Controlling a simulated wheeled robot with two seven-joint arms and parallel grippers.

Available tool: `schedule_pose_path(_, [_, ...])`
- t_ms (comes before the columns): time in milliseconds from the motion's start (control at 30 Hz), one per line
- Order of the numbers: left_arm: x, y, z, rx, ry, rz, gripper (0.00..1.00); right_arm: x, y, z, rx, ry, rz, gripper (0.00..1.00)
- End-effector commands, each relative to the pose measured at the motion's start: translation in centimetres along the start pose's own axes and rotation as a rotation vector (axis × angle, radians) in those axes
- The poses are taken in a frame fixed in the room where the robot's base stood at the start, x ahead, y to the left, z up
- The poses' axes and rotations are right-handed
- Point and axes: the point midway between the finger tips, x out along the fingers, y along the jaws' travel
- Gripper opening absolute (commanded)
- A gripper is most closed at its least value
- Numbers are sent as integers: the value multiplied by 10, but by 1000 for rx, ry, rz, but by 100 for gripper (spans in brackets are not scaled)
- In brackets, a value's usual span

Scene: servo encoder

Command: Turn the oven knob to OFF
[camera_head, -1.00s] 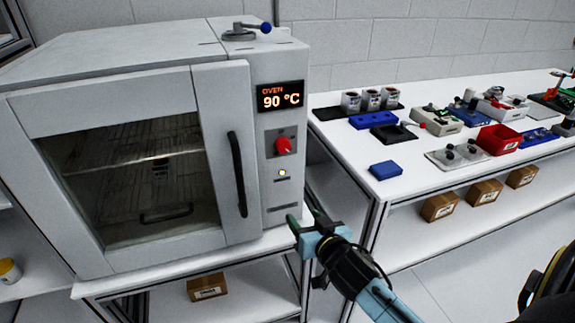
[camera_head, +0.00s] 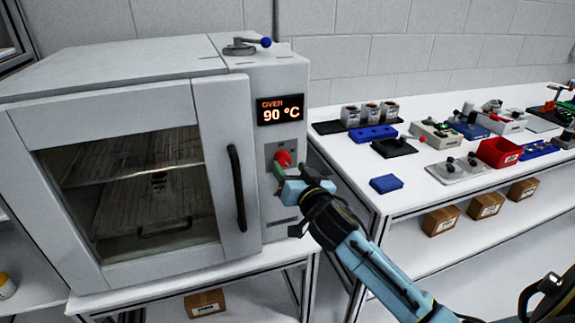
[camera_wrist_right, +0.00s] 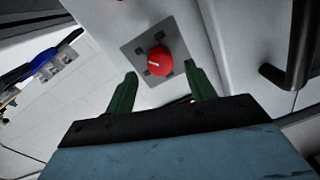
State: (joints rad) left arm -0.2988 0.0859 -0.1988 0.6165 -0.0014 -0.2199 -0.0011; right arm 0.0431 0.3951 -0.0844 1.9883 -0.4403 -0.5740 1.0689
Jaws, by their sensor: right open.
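The grey oven (camera_head: 222,140) stands at the left in the head view, its door closed. Its display (camera_head: 281,109) reads "OVEN 90 °C". The red knob (camera_head: 283,158) sits on a grey plate below the display. It also shows in the right wrist view (camera_wrist_right: 159,61), with a pale mark on its face, just beyond the fingertips. My right gripper (camera_head: 279,170) is open in front of the knob, and its green fingers (camera_wrist_right: 163,80) stand apart on either side, with no contact visible. The gripper hides the lamp below the knob in the head view. My left gripper is not in view.
The black door handle (camera_head: 236,188) stands out left of my right gripper. A white table (camera_head: 420,190) at the right holds a blue block (camera_head: 386,183), a red bin (camera_head: 498,152) and several devices. Cardboard boxes (camera_head: 441,220) sit on its lower shelf.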

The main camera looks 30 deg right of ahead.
Motion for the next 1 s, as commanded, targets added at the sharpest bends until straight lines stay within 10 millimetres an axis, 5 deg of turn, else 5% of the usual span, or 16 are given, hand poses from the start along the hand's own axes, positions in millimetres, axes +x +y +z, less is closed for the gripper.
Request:
schedule_pose_path(200, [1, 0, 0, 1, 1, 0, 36, 23, 0, 0, -1, 0, -1, 55])
schedule_pose_path(567, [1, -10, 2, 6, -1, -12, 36, 27, 0, 0, 0, 0, -1, 55])
schedule_pose_path(900, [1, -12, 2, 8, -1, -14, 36, 26, 0, 0, 0, 0, -1, 11])
schedule_pose_path(1000, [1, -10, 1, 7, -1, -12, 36, 26, 0, 0, -1, -1, -1, 10])
